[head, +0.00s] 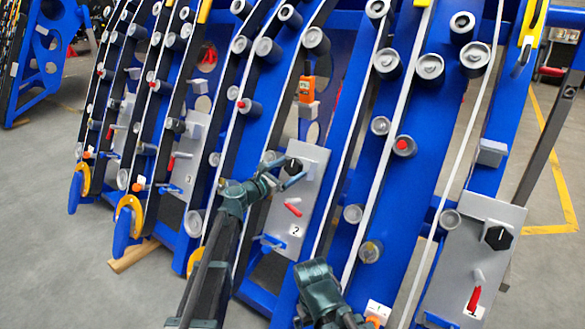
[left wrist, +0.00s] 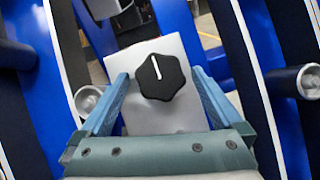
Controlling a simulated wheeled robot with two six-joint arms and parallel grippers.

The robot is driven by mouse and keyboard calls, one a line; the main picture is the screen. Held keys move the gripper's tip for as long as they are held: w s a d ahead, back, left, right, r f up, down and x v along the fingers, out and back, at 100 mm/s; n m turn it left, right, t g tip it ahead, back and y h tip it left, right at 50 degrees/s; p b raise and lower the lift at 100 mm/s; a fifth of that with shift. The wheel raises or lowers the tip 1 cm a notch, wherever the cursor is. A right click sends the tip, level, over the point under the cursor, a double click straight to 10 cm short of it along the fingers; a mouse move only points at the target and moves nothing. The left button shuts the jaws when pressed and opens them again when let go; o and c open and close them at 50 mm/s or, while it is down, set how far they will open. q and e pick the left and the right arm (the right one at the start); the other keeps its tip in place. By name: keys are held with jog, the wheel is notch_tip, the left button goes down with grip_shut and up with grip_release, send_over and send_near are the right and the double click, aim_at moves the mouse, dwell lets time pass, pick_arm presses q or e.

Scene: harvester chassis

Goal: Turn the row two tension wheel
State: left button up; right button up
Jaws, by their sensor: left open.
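The row two tension wheel is a black lobed knob (head: 293,166) on the grey panel (head: 310,190) labelled 2. In the left wrist view the wheel (left wrist: 160,77) faces me, with a white line pointing up and slightly left. My left gripper (head: 283,170) is open at this wheel. In the left wrist view its two blue fingers stand on either side of the wheel, with a gap visible on both sides. I cannot tell how far the fingertips are from the panel. My right gripper (head: 320,290) is low at the front centre; its fingers cannot be made out.
A red handle (head: 292,209) sits on the panel below the wheel. Another panel at the right has its own black knob (head: 498,238), red handle (head: 474,299) and label 1. Blue sloping frames with grey rollers (head: 430,66) and belts surround the panels. Grey floor (head: 60,270) is clear at the left.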

pick_arm(q)
jog(key=shift+x, duration=0.95)
jog(key=c, duration=1.3)
